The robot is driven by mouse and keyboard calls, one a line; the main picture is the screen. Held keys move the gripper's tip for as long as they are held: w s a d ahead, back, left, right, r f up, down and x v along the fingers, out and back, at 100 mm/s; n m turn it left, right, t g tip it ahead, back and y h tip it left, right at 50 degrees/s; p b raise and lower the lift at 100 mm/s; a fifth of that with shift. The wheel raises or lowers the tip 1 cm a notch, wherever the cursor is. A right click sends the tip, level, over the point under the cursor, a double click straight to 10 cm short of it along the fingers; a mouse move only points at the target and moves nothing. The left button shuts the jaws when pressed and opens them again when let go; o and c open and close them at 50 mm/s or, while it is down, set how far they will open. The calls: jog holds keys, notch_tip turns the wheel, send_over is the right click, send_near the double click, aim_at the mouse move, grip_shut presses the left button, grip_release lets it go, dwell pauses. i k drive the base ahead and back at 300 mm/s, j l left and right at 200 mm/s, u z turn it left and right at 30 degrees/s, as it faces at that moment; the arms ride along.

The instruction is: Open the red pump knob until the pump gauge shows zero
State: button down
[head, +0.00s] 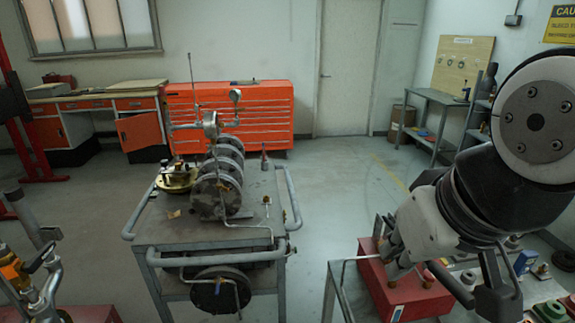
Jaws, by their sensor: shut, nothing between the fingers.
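A red box-shaped unit (375,290), perhaps the pump, sits on a grey metal table at the lower right. My arm comes in from the right, and my gripper (390,268) is shut and empty, pointing down over the top of this red unit. I cannot tell whether it touches the unit. Small reddish-brown knob-like parts (428,279) show on or beside the unit, partly behind my arm; which one is the red pump knob is not clear. I cannot make out a gauge on the unit. Two round gauges (210,119) (235,95) stand on the middle cart, too small to read.
The grey cart (150,228) in the middle carries cylindrical pipework. Small coloured parts (550,311) crowd the right table. Another rig with pipes (40,295) is at lower left. An orange cabinet (265,105) stands at the back. Floor (345,185) between cart and right bench is clear.

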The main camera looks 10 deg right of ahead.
aim_at(426, 276)
jog(key=z, duration=0.9)
jog(key=k+l+u, duration=0.3)
jog(key=k+l, duration=0.1)
jog(key=l, duration=0.1)
